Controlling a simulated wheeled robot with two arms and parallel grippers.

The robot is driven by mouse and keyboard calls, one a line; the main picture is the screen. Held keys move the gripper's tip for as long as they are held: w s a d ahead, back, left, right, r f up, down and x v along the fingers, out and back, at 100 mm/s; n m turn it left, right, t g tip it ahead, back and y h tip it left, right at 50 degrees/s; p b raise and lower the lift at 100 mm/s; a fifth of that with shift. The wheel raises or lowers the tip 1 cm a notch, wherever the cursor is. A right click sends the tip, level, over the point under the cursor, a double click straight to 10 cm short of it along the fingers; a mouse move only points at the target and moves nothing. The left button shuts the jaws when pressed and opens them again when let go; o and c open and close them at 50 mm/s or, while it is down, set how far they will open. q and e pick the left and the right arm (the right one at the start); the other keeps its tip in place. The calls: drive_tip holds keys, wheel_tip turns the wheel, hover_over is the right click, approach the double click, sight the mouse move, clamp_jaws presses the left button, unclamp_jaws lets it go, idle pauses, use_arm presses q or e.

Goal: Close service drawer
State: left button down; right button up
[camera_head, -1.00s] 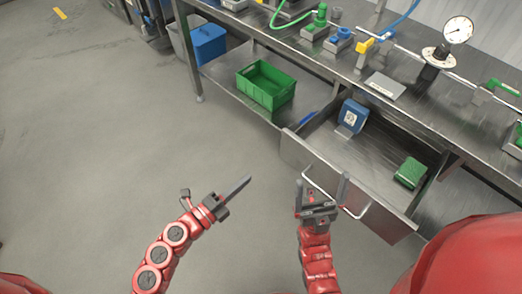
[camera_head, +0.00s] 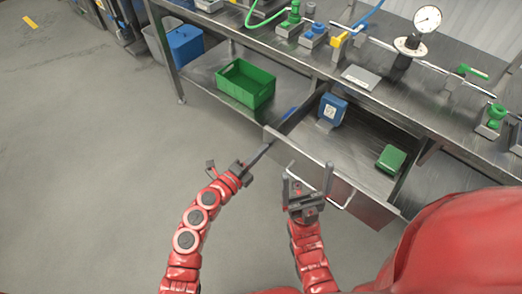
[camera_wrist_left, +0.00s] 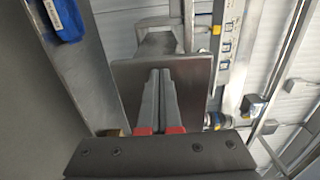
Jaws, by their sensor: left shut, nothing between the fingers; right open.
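The service drawer (camera_head: 368,206) is a grey metal drawer pulled out from under the bench, with a bar handle (camera_head: 345,202) on its front. A blue box with a white label (camera_head: 332,109) and a green block (camera_head: 391,159) sit inside it. My left gripper (camera_head: 269,146) is shut and empty, its tips at the left end of the drawer front; contact is unclear. In the left wrist view its closed fingers (camera_wrist_left: 160,80) point at a grey metal panel (camera_wrist_left: 130,78). My right gripper (camera_head: 308,182) is open, in front of the drawer front near the handle.
A green crate (camera_head: 246,83) stands on the lower shelf left of the drawer. Blue and grey bins (camera_head: 186,45) stand at the bench's left end. A gauge (camera_head: 427,18) and several fittings are on the bench top. The floor at left is clear.

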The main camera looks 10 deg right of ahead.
idle(0.3)
use_arm(q)
drive_tip(key=b+x, duration=0.1)
drive_tip(key=x, duration=0.7)
drive_tip(key=shift+w+d, duration=0.2)
drive_tip(key=shift+d, duration=0.1)
drive_tip(key=b, duration=0.3)
approach(313, 97)
drive_tip(key=f, duration=0.2)
drive_tip(key=a+f, duration=0.1)
drive_tip(key=shift+s+a+f, duration=0.1)
drive_tip(key=shift+s, duration=0.2)
drive_tip(key=b+x, duration=1.1)
drive_tip(key=x, duration=0.1)
drive_tip(key=shift+w, duration=0.3)
drive_tip(key=shift+w+d+r+b, duration=0.2)
drive_tip(key=shift+d+b, duration=0.2)
drive_tip(key=shift+b, duration=0.2)
drive_tip(key=shift+r, duration=0.3)
drive_tip(key=shift+r, duration=0.2)
